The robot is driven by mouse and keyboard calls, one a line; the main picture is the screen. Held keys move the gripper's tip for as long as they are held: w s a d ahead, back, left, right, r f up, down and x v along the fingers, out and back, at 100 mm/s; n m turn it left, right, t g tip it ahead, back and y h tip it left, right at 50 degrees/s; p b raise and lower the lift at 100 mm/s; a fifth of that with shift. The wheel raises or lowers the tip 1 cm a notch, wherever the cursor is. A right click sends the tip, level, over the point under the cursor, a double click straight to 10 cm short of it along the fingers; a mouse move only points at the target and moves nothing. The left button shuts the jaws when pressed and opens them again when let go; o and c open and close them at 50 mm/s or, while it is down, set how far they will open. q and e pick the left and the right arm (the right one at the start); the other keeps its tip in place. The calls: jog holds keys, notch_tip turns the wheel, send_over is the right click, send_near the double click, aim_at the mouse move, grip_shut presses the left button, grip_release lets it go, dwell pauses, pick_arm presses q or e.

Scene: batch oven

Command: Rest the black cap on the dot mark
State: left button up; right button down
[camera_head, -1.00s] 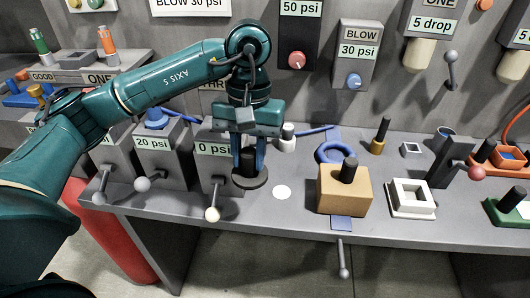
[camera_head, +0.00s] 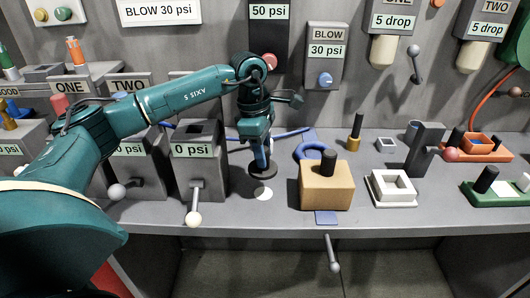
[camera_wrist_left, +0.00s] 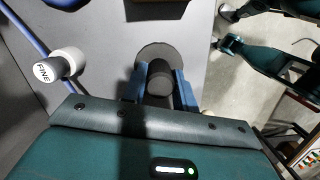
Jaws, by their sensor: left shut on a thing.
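The black cap (camera_head: 263,169) is a dark knob on a wide flat disc. My left gripper (camera_head: 261,160) points down and is shut on its knob. In the left wrist view the cap's disc (camera_wrist_left: 155,52) lies beyond the blue fingers, with the knob between them. The dot mark (camera_head: 262,194) is a white round spot on the grey bench, partly visible just in front of and below the disc. I cannot tell whether the disc touches the bench. The dot does not show in the left wrist view.
A tan block (camera_head: 326,190) with a black peg stands right of the dot. A blue ring (camera_head: 313,149) lies behind it. A grey box reading 0 psi (camera_head: 200,172), with a ball-ended lever (camera_head: 195,219), stands close on the left.

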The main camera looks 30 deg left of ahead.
aim_at(264, 173)
jog(key=shift+w, duration=0.25)
pick_arm(q)
jog(key=shift+f+b, duration=0.75)
jog(key=shift+f, duration=0.1)
notch_tip(264, 173, down, 4)
jog(key=b, duration=0.3)
jog(key=shift+r, duration=0.1)
jog(key=shift+f+b, duration=0.3)
jog(key=shift+f, duration=0.35)
pick_arm(e)
jog(key=shift+a+f+t+y, duration=0.3)
jog(key=shift+a+f+y, duration=0.3)
jog(key=shift+f, duration=0.3)
pick_arm(q)
jog(key=shift+f, duration=0.15)
pick_arm(e)
jog(key=shift+w, duration=0.15)
pick_arm(q)
jog(key=shift+f+b, duration=0.4)
jog(key=shift+b, duration=0.05)
pick_arm(e)
jog(key=shift+f, duration=0.3)
pick_arm(q)
jog(key=o, duration=1.1)
jog(key=shift+c, duration=0.2)
